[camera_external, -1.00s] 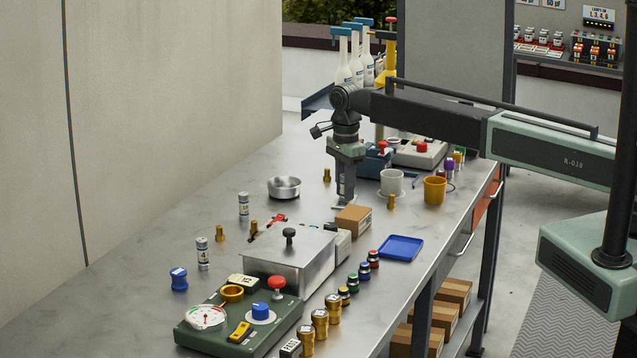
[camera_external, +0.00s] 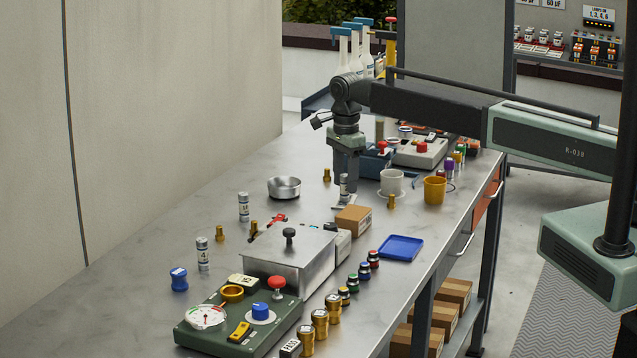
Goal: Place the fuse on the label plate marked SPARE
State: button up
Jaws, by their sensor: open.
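A small pale grey-and-white cylinder with dark bands, which looks like the fuse (camera_external: 343,188), stands upright beneath my gripper. At its foot is a small pale plate (camera_external: 342,205), which looks like the label plate; its marking is too small to read. The fuse appears to stand on the plate, but its exact footing is hard to see. My gripper (camera_external: 346,174) points straight down, open, with its fingertips around or just above the fuse's top. Two similar cylinders (camera_external: 243,207) and (camera_external: 203,254) stand farther left.
A cardboard box (camera_external: 353,219) and a metal case (camera_external: 289,258) lie in front of the fuse. A metal bowl (camera_external: 284,187) and a brass fitting (camera_external: 327,175) stand to the left. A white cup (camera_external: 391,181), a yellow cup (camera_external: 434,190) and another brass fitting (camera_external: 392,202) stand to the right.

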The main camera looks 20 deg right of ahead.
aim_at(346, 175)
notch_tip(346, 175, up, 10)
jog(key=p, duration=0.8)
jog(key=shift+p, duration=0.35)
jog(key=s+d+n, duration=0.5)
jog(key=s+d, duration=0.1)
jog(key=d, duration=0.6)
jog(key=s+d+n, duration=0.5)
jog(key=s+d, duration=0.1)
jog(key=d, duration=0.7)
jog(key=s+d+n, duration=0.5)
jog(key=s+d, duration=0.1)
jog(key=d, duration=0.7)
jog(key=shift+s+d+n, duration=0.15)
jog(key=shift+s+n, duration=0.2)
jog(key=shift+n, duration=0.05)
